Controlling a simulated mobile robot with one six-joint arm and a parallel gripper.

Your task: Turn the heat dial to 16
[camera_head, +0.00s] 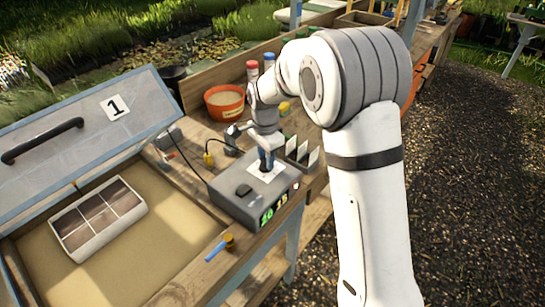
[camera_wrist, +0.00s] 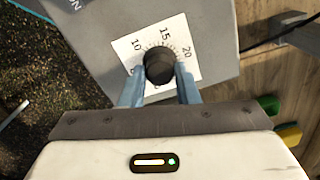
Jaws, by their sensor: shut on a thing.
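The heat dial is a black round knob (camera_wrist: 159,66) on a white scale card (camera_wrist: 181,35) marked 10, 15 and 20 in the wrist view. The digits are too small to read surely. My gripper (camera_wrist: 160,72) has its blue fingers on both sides of the knob, shut on it. In the head view my gripper (camera_head: 267,160) points down onto the card. The knob's pointer mark cannot be made out.
A propagator bed with a raised lid (camera_head: 60,135) marked 1 holds a white seed tray (camera_head: 78,243) at left. An orange pot (camera_head: 226,114) and upright cards (camera_head: 303,152) stand near my arm. A blue-handled tap (camera_head: 216,248) lies at the bench front.

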